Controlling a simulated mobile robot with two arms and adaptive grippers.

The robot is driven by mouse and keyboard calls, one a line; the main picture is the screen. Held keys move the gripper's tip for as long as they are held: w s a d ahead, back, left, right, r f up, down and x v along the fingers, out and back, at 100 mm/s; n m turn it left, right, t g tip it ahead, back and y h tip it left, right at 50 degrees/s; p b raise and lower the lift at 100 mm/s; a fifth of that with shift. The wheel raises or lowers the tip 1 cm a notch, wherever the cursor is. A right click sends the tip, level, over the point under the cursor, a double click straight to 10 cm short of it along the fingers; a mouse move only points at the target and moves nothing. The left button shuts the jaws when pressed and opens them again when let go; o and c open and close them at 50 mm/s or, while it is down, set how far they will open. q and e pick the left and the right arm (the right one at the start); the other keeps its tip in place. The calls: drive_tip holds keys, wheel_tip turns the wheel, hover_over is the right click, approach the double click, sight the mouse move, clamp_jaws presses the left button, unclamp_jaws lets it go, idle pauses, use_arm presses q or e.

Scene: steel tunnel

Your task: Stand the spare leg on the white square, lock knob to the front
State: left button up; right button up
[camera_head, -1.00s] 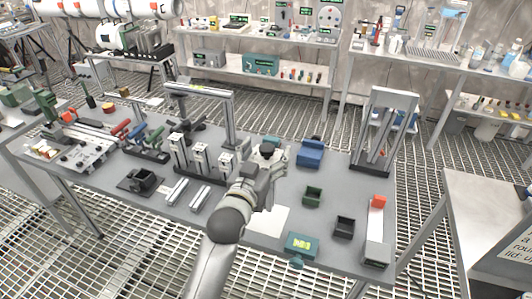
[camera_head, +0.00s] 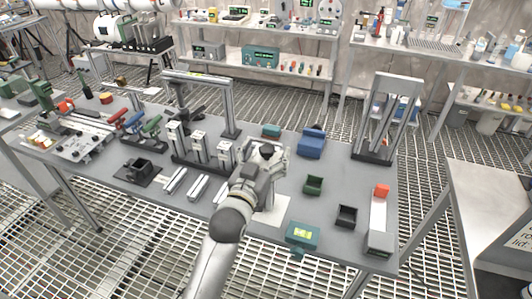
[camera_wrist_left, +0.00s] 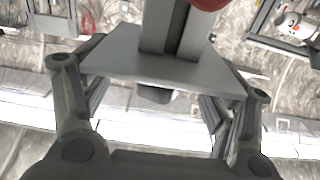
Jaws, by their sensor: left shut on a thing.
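My left gripper (camera_head: 268,153) is over the table, just behind the white square (camera_head: 276,212), and the arm covers part of that square. In the left wrist view the gripper (camera_wrist_left: 155,105) is shut on a grey piece, which I take to be the spare leg (camera_wrist_left: 165,68). It shows a flat grey plate between the fingers and a darker grooved column beyond it. A red rounded part (camera_wrist_left: 208,4), possibly the lock knob, is cut off at the top edge. In the head view the gripper mostly hides the held piece. My right gripper is not in view.
Upright grey posts (camera_head: 199,149) stand in a dark rack left of the gripper, with short rails (camera_head: 198,188) in front.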

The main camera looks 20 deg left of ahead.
use_arm(q)
drive_tip(key=shift+f, duration=0.35)
drive_tip(key=o, duration=1.8)
drive_tip(key=shift+f, duration=0.2)
drive_tip(key=s, duration=1.2)
drive_tip(key=shift+a, duration=0.2)
